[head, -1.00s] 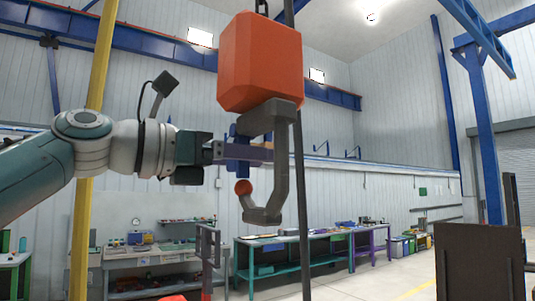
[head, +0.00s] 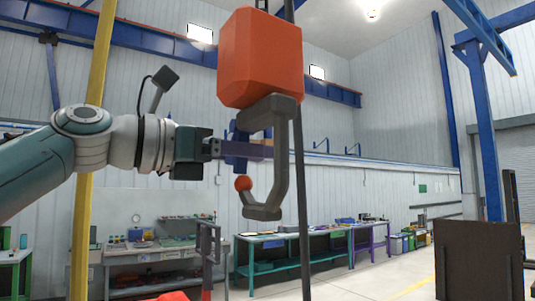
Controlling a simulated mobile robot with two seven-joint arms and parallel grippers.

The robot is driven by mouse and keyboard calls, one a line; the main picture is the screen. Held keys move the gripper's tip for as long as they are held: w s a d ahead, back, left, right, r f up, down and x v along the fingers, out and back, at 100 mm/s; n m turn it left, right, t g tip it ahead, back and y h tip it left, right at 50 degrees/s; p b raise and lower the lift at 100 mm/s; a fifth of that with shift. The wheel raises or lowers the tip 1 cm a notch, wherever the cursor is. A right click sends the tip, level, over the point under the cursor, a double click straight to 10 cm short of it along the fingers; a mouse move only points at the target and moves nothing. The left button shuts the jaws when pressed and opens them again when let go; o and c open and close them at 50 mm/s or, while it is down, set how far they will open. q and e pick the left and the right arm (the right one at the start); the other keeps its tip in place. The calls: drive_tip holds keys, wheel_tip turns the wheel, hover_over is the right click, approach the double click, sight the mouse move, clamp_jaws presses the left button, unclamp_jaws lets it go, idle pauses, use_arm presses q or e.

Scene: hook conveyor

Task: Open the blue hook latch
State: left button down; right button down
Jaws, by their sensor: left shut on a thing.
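A large grey hook (head: 275,205) hangs below an orange block (head: 260,60) in the middle of the head view. The blue latch (head: 236,140) sits at the hook's left side, across its opening. An orange-red ball (head: 243,183) is at the hook's tip, below the latch. My left gripper (head: 230,149) comes in from the left and is shut on the blue latch. Its fingers partly hide the latch. My right gripper is not in view.
A dark vertical pole (head: 301,220) stands just right of the hook. A yellow post (head: 82,230) stands behind my left arm. Workbenches (head: 320,258) line the back wall. A dark brown panel (head: 479,260) stands at the lower right.

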use_arm(q)
wheel_tip(320, 180, up, 6)
drive_tip(key=m+b, duration=0.3)
drive_tip(key=m, duration=1.7)
drive_tip(key=shift+w, duration=0.15)
drive_tip(key=shift+a+r, duration=0.1)
drive_tip(key=c, duration=0.6)
unclamp_jaws()
drive_tip(key=shift+o, duration=0.6)
drive_tip(key=shift+f+b, duration=0.2)
drive_tip(key=shift+b, duration=0.1)
